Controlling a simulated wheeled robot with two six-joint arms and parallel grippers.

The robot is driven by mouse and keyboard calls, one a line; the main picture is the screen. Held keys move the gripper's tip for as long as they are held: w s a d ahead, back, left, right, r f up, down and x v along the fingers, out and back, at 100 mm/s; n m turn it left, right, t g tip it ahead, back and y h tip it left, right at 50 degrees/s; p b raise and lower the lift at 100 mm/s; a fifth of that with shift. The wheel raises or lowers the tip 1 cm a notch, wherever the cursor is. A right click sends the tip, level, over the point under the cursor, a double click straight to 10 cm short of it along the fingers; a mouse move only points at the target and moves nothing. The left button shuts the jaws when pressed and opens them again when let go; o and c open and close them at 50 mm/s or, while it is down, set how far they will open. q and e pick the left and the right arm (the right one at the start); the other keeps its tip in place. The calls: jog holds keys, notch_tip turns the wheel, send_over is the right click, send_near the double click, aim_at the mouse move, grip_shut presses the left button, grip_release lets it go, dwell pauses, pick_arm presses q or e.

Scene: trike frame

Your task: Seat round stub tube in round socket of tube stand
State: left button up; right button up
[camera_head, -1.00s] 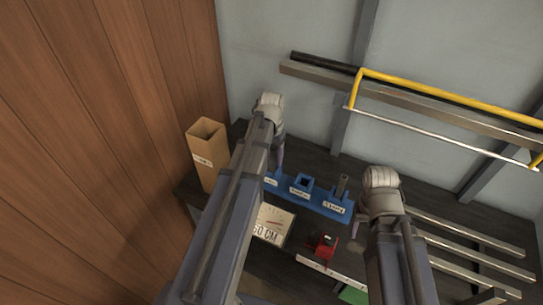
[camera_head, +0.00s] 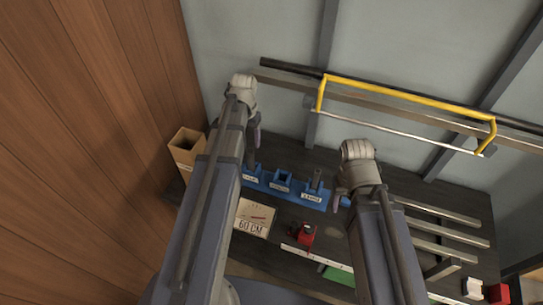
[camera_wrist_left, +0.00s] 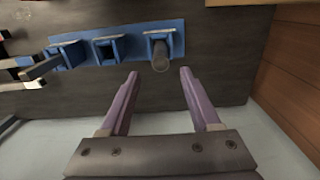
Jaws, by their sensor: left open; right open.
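The blue tube stand (camera_head: 298,192) lies on the dark table with several labelled sockets. The left socket in the head view holds a grey tube (camera_head: 250,157). This tube shows round-ended in the left wrist view (camera_wrist_left: 161,61), at the right socket; its seating depth is unclear. The middle socket (camera_head: 282,179) looks empty. Another grey tube (camera_head: 317,178) stands in the right socket. My left gripper (camera_wrist_left: 158,73) is open and empty, its fingertips either side of the round-ended tube, apart from it. My right gripper (camera_head: 342,190) is open beside the stand's right end. The labels are too small to read surely.
A tan box (camera_head: 184,150) stands at the left by the wooden wall. A 60 CM board (camera_head: 254,218) and a red block (camera_head: 304,234) lie in front of the stand. Metal bars (camera_head: 440,230) lie at the right. A yellow rail (camera_head: 400,93) runs along the back wall.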

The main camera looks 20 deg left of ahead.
pick_arm(q)
jog(key=s+d+m, duration=0.1)
jog(key=s+d, duration=0.6)
jog(key=d, duration=0.4)
jog(key=s+d+m+y, duration=0.1)
jog(key=s+d+m, duration=0.1)
jog(key=s+d, duration=0.5)
jog(key=d, duration=0.5)
jog(key=shift+s, duration=0.35)
